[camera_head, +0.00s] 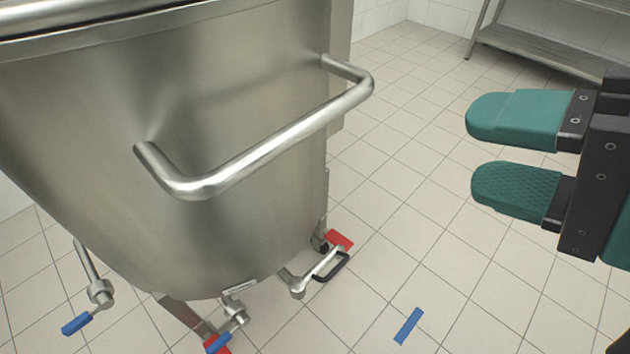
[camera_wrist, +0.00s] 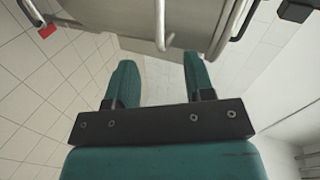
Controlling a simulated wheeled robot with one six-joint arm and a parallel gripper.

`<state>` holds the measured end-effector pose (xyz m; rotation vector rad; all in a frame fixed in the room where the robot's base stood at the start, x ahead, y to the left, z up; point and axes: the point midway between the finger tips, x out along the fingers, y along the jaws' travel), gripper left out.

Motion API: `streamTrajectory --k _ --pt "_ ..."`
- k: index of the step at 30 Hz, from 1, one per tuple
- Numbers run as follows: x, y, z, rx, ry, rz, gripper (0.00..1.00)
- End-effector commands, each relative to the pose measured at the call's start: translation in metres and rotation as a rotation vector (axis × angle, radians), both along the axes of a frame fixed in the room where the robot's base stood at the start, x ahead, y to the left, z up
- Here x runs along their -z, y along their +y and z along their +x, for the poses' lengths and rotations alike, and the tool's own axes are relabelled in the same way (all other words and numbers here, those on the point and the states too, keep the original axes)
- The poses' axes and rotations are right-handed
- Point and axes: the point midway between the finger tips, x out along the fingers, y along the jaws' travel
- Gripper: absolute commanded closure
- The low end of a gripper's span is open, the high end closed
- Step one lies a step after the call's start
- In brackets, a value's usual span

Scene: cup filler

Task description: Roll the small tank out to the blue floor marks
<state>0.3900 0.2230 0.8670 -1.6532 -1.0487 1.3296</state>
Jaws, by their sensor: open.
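The small tank (camera_head: 90,130) is a brushed steel vessel filling the left of the head view, with a bent steel push handle (camera_head: 270,150) on its side. A blue floor mark (camera_head: 408,325) lies on the tiles in front of the tank. Red marks (camera_head: 338,241) lie by its legs. My gripper (camera_head: 472,155) is open and empty, to the right of the handle and apart from it. In the wrist view the tank (camera_wrist: 205,15) and its handle (camera_wrist: 160,25) show beyond the open fingers (camera_wrist: 158,80).
A steel shelf rack (camera_head: 545,50) stands at the back right. The tiled floor (camera_head: 400,150) between the tank and the rack is clear.

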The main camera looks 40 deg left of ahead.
Motion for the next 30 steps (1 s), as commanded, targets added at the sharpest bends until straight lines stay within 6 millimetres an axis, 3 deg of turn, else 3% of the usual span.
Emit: streamTrajectory --k 1,5,14,20,28,30 --pt "0.028 0.007 -0.003 0.007 0.034 0.044 0.52" --pt "0.039 0.017 -0.009 0.029 0.108 0.139 0.52" --pt "0.035 0.028 -0.011 0.040 0.164 0.197 0.52" --pt "0.034 0.046 -0.009 0.039 0.166 0.193 0.52" --pt "0.045 0.083 -0.005 0.039 0.162 0.190 0.52" --pt "0.052 0.101 -0.004 0.035 0.156 0.195 0.52"
